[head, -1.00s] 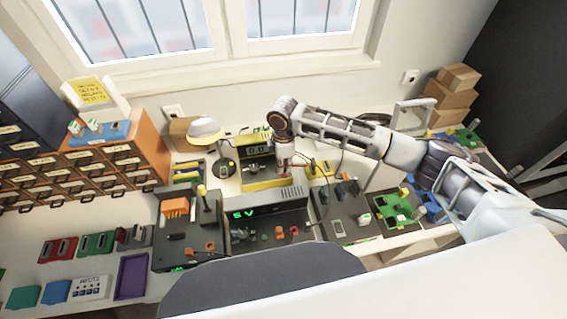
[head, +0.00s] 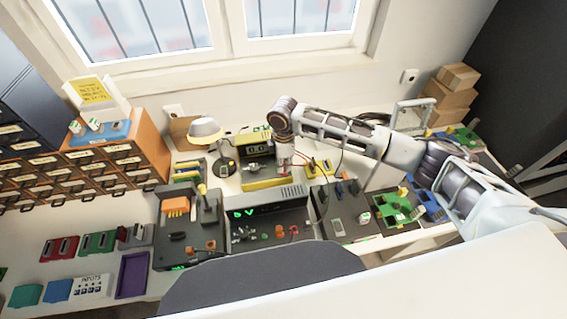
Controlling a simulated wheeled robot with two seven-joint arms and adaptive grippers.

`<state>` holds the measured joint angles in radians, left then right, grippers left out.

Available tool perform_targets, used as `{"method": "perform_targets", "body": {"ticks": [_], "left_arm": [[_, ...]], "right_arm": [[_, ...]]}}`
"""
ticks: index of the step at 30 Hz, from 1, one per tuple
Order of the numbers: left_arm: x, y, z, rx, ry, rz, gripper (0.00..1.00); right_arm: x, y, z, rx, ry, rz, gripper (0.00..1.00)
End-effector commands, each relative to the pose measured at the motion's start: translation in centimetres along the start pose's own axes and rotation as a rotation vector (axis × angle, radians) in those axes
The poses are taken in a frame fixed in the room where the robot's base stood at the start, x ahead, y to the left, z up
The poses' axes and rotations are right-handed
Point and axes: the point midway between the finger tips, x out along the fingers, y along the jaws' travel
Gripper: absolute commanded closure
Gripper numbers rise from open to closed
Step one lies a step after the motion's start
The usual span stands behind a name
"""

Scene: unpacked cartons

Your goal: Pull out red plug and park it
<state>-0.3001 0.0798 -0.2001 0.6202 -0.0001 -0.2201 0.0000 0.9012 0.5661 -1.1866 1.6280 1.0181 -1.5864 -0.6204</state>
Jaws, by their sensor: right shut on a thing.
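My right gripper (head: 284,165) reaches in from the right and points down, over the bench behind the black power unit (head: 268,209). It is shut on a small red thing, which I take for the red plug; the fingers hide most of it. I cannot tell whether the plug sits in a socket or is clear of it. A thin lead curves away to the right of the fingers. The power unit has a green display, now reading roughly "0 V". A yellow-based instrument (head: 262,183) stands just left of the gripper. My left gripper is not in view.
A desk lamp (head: 207,131) stands left of the instrument. A black station with an orange block (head: 176,206) is left of the power unit. Green boards (head: 397,208) lie to the right. A purple tray (head: 132,275) and drawers (head: 120,153) are at left.

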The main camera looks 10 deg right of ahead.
Motion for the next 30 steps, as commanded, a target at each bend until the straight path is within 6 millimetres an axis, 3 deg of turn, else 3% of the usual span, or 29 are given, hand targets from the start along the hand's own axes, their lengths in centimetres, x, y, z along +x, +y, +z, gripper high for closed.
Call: {"method": "perform_targets", "body": {"ticks": [30], "left_arm": [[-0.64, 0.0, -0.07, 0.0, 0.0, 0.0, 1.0]], "right_arm": [[0.74, 0.01, -0.01, 0.0, 0.0, 0.0, 0.97]]}}
